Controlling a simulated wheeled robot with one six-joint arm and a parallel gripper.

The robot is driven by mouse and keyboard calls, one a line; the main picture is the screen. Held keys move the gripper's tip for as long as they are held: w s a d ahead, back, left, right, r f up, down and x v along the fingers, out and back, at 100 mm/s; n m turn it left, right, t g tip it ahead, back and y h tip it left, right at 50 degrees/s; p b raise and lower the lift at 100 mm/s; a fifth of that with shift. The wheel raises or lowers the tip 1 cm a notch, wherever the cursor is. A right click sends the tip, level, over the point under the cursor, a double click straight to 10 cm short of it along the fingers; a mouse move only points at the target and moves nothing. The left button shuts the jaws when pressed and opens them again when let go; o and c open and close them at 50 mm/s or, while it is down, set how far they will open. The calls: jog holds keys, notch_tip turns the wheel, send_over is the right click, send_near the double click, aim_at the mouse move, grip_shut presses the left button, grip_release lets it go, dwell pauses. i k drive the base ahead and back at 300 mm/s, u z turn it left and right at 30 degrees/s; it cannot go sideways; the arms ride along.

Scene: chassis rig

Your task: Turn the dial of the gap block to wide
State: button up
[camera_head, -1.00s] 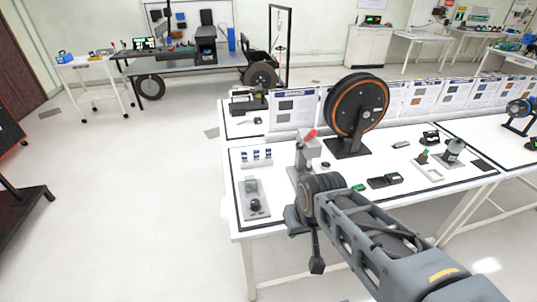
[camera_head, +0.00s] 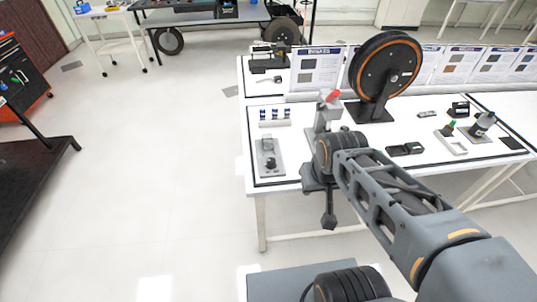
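A grey plate with a small light block at its far end and a black round dial (camera_head: 270,163) at its near end lies near the front left of the white table; it looks like the gap block (camera_head: 264,157). The dial's setting is too small to read. My arm reaches in from the lower right. Its dark end, my gripper (camera_head: 328,222), hangs down in front of the table's front edge, right of and apart from the plate. I see no fingers clearly, so I cannot tell whether it is open or shut.
A grey stand with a red knob (camera_head: 327,110) rises just behind my wrist. A large black wheel on a stand (camera_head: 385,67) is behind it. Several small vials in a holder (camera_head: 275,114) stand behind the plate. The floor left of the table is clear.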

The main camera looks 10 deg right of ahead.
aim_at(271, 163)
jog(key=u, duration=0.05)
jog(key=k, duration=0.5)
jog(key=u, duration=1.7)
jog(key=i, duration=1.05)
jog(key=z, duration=1.95)
